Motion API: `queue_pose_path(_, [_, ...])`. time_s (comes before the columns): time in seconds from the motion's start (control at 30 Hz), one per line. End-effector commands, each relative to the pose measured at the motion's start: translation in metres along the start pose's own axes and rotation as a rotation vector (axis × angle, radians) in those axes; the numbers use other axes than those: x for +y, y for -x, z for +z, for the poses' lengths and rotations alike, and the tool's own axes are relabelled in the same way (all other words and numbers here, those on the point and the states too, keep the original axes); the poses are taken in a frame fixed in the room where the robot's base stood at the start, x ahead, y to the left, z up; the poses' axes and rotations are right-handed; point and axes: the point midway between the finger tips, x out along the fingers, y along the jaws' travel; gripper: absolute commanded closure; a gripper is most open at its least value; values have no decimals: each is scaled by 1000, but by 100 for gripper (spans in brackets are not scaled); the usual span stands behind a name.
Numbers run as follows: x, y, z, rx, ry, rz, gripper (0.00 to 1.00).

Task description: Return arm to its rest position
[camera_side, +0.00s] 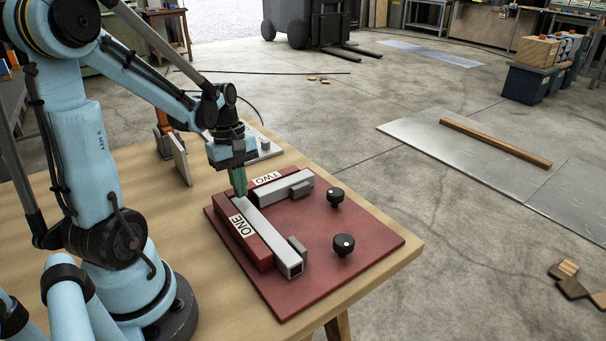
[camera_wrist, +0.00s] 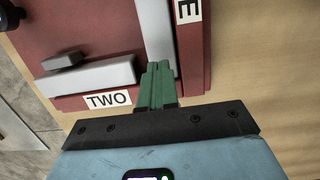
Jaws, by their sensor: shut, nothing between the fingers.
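My gripper (camera_side: 239,186) has green fingers pressed together with nothing between them. It points down over the far end of the long grey bar beside the label ONE (camera_side: 241,224). In the wrist view the shut green fingers (camera_wrist: 157,83) overlap the end of that grey bar (camera_wrist: 157,35); I cannot tell whether they touch it. The dark red board (camera_side: 330,235) lies on the wooden table. A second grey bar (camera_side: 279,187) lies beside the label TWO (camera_side: 269,177), which also shows in the wrist view (camera_wrist: 107,99).
Two black knobs (camera_side: 343,245) and (camera_side: 335,196) stand on the board's right side. The air above the board's right half is clear.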

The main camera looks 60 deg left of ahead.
Motion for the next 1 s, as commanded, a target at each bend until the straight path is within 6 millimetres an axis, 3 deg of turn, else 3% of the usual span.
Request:
queue_pose_path(0.13, [2,3,-4,8,-25,6,100])
queue_pose_path(0.27, [8,9,10,49,-151,34,100])
queue_pose_path(0.53, [29,32,74,249,-718,162,100])
queue_pose_path(0.8, [36,48,137,474,-1282,293,100])
queue_pose_path(1.0, [36,53,163,585,-1516,350,100])
